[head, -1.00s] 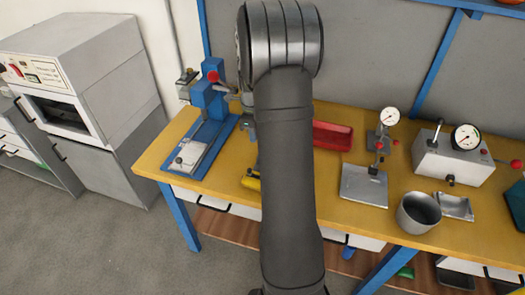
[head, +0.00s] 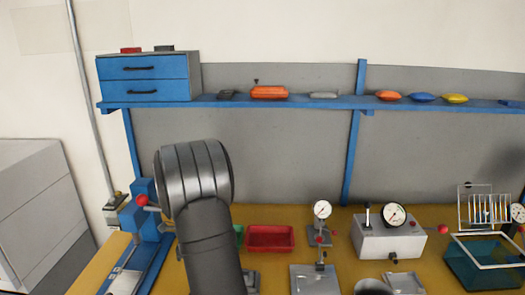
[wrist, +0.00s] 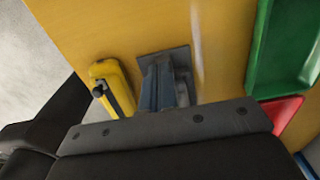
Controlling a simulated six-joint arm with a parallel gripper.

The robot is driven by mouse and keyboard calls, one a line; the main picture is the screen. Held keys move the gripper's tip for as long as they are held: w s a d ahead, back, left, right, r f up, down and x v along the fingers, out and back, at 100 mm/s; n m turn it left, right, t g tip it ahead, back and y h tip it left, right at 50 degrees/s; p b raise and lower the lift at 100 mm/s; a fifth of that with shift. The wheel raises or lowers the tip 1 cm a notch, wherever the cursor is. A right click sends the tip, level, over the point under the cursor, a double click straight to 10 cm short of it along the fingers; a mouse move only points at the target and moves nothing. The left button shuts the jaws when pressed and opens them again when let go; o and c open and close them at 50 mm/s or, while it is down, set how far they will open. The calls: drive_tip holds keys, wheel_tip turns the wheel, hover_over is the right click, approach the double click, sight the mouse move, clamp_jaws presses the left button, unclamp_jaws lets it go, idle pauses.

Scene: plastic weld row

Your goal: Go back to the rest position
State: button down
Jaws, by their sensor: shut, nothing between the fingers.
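My arm (head: 208,245) rises in front of the bench in the head view, its rounded grey joint (head: 195,178) left of the middle. The gripper end is hidden from the head view. In the wrist view, dark parts of my gripper (wrist: 165,130) fill the lower edge, above the yellow bench top (wrist: 215,35). My gripper is shut and holds nothing. A yellow tool (wrist: 112,88) lies beyond it to the left. A grey plate with upright metal parts (wrist: 165,80) shows just beyond the dark bar; the bar hides its lower end.
A blue press (head: 145,215) with a red knob stands left of my arm. A red tray (head: 270,238), a gauge stand (head: 321,230) and a gauge box (head: 388,238) stand to the right. A blue shelf (head: 300,103) runs along the back wall. A green tray (wrist: 285,45) is right in the wrist view.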

drive_tip(key=shift+f, duration=0.75)
drive_tip(key=shift+d+f, duration=0.15)
drive_tip(key=shift+d, duration=0.5)
